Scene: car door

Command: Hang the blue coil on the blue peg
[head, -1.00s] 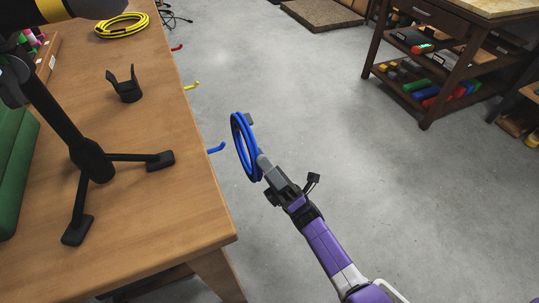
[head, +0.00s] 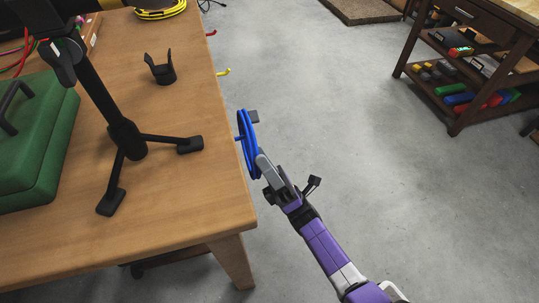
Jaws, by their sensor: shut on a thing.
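The blue coil (head: 247,150) hangs upright in my gripper (head: 258,147), seen nearly edge-on just off the right edge of the wooden table. My gripper is shut on the coil's right side, with one grey finger in front. A small bit of the blue peg (head: 237,138) shows between the table edge and the coil. The rest of the peg is hidden by the coil. I cannot tell whether the coil is around the peg or only in front of it.
The wooden table (head: 190,215) holds a black stand (head: 124,140), a black cradle (head: 161,72), a green case (head: 40,140) and a yellow coil (head: 160,12). A yellow peg (head: 223,72) and a red peg (head: 211,33) stick out farther along the edge. The floor at right is clear up to a shelf cart (head: 455,115).

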